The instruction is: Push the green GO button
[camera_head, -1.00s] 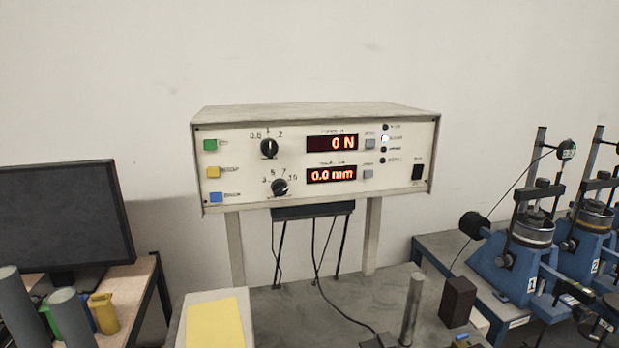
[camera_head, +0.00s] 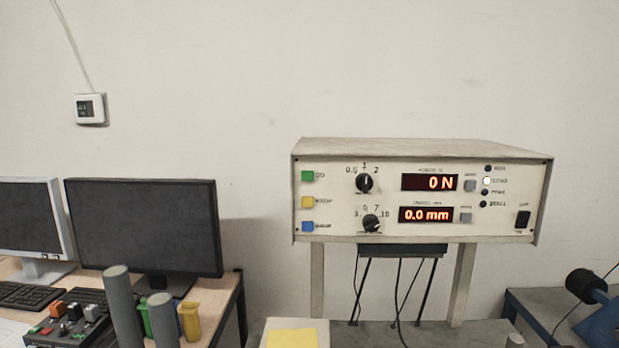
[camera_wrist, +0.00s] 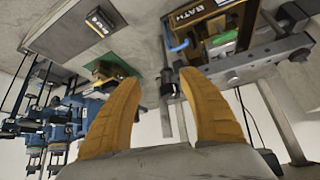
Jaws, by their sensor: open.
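The green GO button (camera_head: 307,176) is the top one in a column at the left edge of a cream control box's front panel (camera_head: 390,205). A yellow button (camera_head: 307,202) and a blue button (camera_head: 308,226) are below it. The displays (camera_head: 429,182) read 0 N and 0.0 mm. In the wrist view, my gripper (camera_wrist: 165,85) shows two yellow-orange fingers spread apart with nothing between them. My gripper does not show in the head view. The green GO button cannot be made out in the wrist view.
The box stands on posts (camera_head: 462,285) against a wall. Two monitors (camera_head: 145,225) and a small keypad unit (camera_head: 68,320) are on a desk at left. Grey cylinders (camera_head: 122,305) rise at lower left. Blue apparatus (camera_head: 605,325) is at lower right.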

